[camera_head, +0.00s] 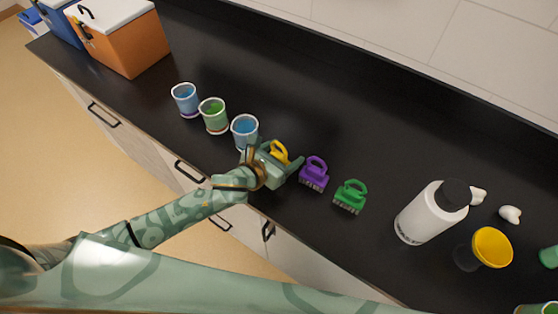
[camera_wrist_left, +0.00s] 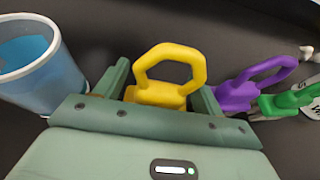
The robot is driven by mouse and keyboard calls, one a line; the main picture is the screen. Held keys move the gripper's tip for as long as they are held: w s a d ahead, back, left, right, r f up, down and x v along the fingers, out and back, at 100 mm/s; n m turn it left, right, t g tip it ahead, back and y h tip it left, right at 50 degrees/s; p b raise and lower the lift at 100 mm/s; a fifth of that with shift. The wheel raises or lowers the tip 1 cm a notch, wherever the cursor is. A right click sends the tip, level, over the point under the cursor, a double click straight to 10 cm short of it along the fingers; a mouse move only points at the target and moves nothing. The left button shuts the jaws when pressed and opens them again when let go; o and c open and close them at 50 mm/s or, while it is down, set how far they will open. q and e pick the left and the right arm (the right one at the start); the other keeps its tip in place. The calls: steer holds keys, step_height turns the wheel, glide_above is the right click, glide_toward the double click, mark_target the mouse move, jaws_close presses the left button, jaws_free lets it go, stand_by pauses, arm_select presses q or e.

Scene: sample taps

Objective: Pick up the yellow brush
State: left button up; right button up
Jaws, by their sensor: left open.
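The yellow brush (camera_head: 280,152) stands on the black counter, with its looped handle up. My left gripper (camera_head: 276,159) is open at the brush, with its fingers on either side of it. In the left wrist view the yellow brush (camera_wrist_left: 168,75) shows between the two fingers of the left gripper (camera_wrist_left: 163,92). The lower part of the brush is hidden behind the gripper body. I cannot tell whether the fingers touch it. My right gripper is not in view.
A purple brush (camera_head: 314,174) and a green brush (camera_head: 350,196) stand to the right. A blue cup (camera_head: 245,131) stands close on the left, with more cups beyond. The counter behind is clear.

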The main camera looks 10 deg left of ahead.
mark_target(283, 146)
arm_select(q)
steer(key=c, duration=0.6)
